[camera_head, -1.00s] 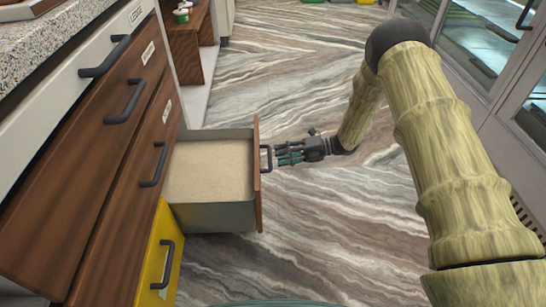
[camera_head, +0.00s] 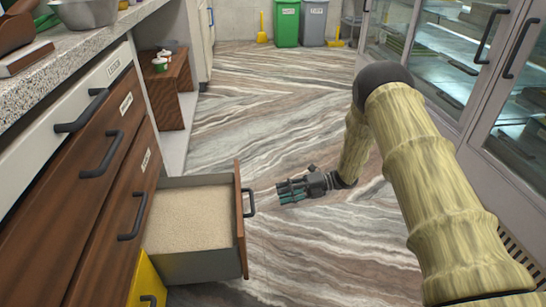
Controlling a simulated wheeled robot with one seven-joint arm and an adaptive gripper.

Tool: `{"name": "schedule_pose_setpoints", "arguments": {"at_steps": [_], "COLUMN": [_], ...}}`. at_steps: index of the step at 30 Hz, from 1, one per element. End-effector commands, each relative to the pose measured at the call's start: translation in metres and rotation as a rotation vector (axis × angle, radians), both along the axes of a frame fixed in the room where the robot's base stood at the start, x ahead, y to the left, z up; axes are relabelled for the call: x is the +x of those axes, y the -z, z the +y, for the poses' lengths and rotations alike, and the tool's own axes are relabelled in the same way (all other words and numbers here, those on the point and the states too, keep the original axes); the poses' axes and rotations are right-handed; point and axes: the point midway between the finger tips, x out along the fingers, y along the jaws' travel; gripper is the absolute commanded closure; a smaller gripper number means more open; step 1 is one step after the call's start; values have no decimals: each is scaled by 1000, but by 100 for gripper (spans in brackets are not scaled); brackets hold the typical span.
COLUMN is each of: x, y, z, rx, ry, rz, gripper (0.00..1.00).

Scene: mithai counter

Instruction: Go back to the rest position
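My gripper (camera_head: 292,190) is in the middle of the head view, a little right of the pulled-out drawer. Its teal-tipped fingers point left toward the drawer's dark handle (camera_head: 250,203), with a visible gap between them. Nothing shows in the fingers. At this size I cannot tell how far apart they are. My bamboo-textured arm reaches down from the right side. The drawer (camera_head: 195,268) stands open, with a wooden front and a pale, grainy layer covering its inside floor.
The counter (camera_head: 60,85) with closed drawers runs along the left. A yellow drawer (camera_head: 145,280) is below the open one. Glass-door cabinets (camera_head: 470,70) line the right. Green (camera_head: 286,22) and grey (camera_head: 313,22) bins stand at the back. The marbled floor between is clear.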

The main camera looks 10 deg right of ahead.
Motion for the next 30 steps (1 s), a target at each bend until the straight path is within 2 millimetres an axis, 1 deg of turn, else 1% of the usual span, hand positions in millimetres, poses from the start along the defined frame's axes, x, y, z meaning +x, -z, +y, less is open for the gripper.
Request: {"name": "schedule_pose_setpoints", "arguments": {"at_steps": [5,8,14,17,20,23,26,27,29,30], "x": [-2,-7,-27,-46,-70,-101,-140,-158,-186,-207], "y": [4,14,54,77,101,124,145,153,163,169], "z": [3,9,17,16,10,2,-9,-14,-22,-28], "rx": [3,9,23,29,32,34,34,34,33,33], "ry": [35,129,456,628,804,982,1167,1242,1359,1439], "rz": [34,123,447,630,816,1003,1190,1263,1370,1440], "gripper": [65,65,65,65,65,65,65,65,65,65]}}
